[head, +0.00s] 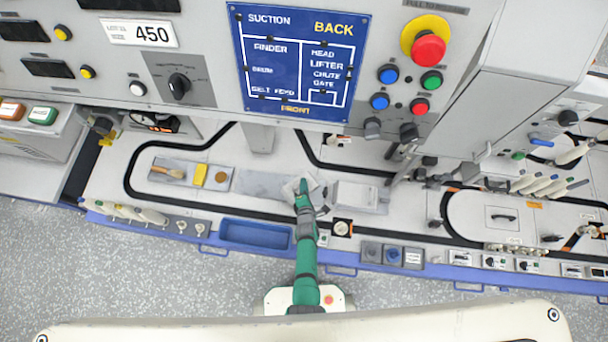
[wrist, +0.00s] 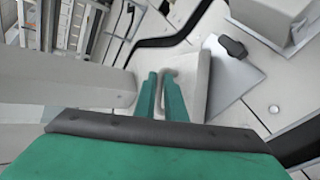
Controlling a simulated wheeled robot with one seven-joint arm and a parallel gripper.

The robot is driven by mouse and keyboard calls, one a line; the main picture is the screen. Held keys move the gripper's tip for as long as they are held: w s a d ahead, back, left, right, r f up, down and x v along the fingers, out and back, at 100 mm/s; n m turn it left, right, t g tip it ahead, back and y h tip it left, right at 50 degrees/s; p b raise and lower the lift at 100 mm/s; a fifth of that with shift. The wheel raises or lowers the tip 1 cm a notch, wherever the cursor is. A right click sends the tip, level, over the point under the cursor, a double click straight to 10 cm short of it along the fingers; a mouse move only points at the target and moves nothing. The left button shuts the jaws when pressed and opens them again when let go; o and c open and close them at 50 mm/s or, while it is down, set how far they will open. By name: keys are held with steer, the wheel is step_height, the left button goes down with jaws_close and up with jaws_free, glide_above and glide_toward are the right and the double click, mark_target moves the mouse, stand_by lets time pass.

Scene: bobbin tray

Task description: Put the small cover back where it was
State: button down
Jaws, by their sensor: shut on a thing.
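The small cover (head: 291,189) is a pale, flat plate with a handle. My gripper (head: 302,187) is shut on the cover in the head view and holds it over the grey strip in the middle of the workbench. In the wrist view my gripper's green fingers (wrist: 163,98) close around the pale loop handle (wrist: 165,77), and the cover's plate (wrist: 198,88) stands tilted beyond them. I cannot tell whether the cover touches the surface. My fingers and arm hide part of it.
A grey strip (head: 258,184) lies left of my gripper, and a raised pale block (head: 355,195) stands right of it. A tray with a brush, yellow block and brown disc (head: 221,177) is further left. A blue bin (head: 255,234) is in front. The control panel (head: 300,60) overhangs behind.

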stand_by(0.4)
steer(key=c, duration=1.7)
jaws_free()
steer(key=shift+c, duration=0.2)
steer(key=shift+f, duration=0.1)
steer(key=shift+s, duration=0.1)
steer(key=s+r+m, duration=0.5)
steer(key=s+r, duration=0.8)
steer(key=s, duration=0.4)
steer(key=s+r+m+t, duration=0.1)
steer(key=s+r+m, duration=0.3)
steer(key=r, duration=0.7)
steer(key=s+a+r+m+t, duration=0.1)
steer(key=s+r+m, duration=0.3)
steer(key=r+m, duration=0.3)
steer(key=s+a+r+m+t, duration=0.1)
steer(key=s+r+m, duration=0.3)
steer(key=r, duration=1.2)
steer(key=shift+s+m, duration=0.3)
steer(key=shift+m, duration=0.5)
